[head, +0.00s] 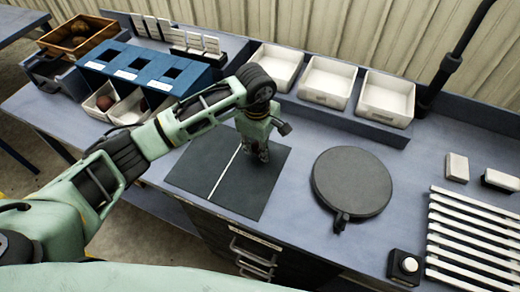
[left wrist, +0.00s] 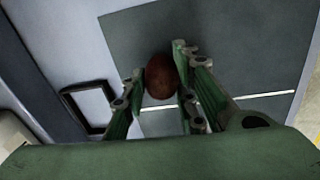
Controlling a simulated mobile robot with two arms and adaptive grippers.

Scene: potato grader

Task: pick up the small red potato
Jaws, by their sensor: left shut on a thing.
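The small red potato (left wrist: 160,77) shows in the left wrist view, between the two fingers of my left gripper (left wrist: 160,88). The fingers are shut on it, one on each side. In the head view my left gripper (head: 256,152) points down over the dark mat (head: 205,180) with a white line across it. The potato is hidden there behind the fingers and wrist. I cannot tell whether the potato touches the mat. My right gripper is not in view.
A round dark plate (head: 352,182) with a handle lies right of the mat. White bins (head: 326,82) stand along the back. A blue sorting box (head: 150,66) and a wooden crate (head: 78,38) stand at left. A white slatted rack (head: 470,240) and a button box (head: 405,266) are at right.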

